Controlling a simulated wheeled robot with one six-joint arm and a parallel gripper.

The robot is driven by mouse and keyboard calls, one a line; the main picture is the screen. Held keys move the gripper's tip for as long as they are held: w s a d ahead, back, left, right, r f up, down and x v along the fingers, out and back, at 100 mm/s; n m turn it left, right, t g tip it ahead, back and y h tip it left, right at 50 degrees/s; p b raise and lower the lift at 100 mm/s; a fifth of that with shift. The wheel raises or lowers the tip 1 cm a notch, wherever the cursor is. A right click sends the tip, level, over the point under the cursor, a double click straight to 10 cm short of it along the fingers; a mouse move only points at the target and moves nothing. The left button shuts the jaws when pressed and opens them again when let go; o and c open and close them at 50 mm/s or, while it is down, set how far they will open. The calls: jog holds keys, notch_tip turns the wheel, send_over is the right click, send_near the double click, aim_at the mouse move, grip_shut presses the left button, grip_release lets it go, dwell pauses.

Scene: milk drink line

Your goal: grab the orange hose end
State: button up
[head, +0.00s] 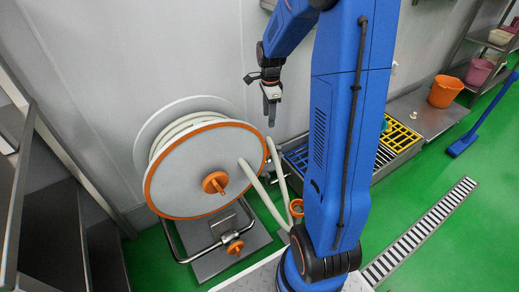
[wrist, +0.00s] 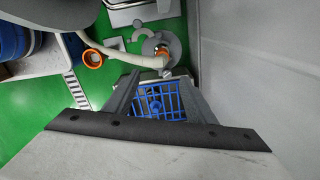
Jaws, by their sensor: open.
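The orange hose end (head: 296,207) is a ring-like fitting on a cream hose (head: 262,189). It hangs low over the green floor, right of the hose reel and partly beside my blue arm. In the wrist view the orange hose end (wrist: 92,58) is at upper left, with the hose (wrist: 125,59) curving away to the right. My gripper (head: 271,112) is open, empty and pointing down, well above and apart from the hose end. In the wrist view my gripper (wrist: 158,98) has its fingers spread, with the hose end outside them to the left.
The hose reel (head: 207,170) has an orange rim and stands by the wall at left. A grated trough with blue (head: 297,158) and yellow (head: 399,137) grids lies behind my arm. An orange bucket (head: 444,92) stands farther right. A floor drain (head: 420,232) crosses the open green floor.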

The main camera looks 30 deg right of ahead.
aim_at(267, 141)
jog(key=f, duration=1.8)
jog(key=shift+w, duration=0.4)
grip_shut()
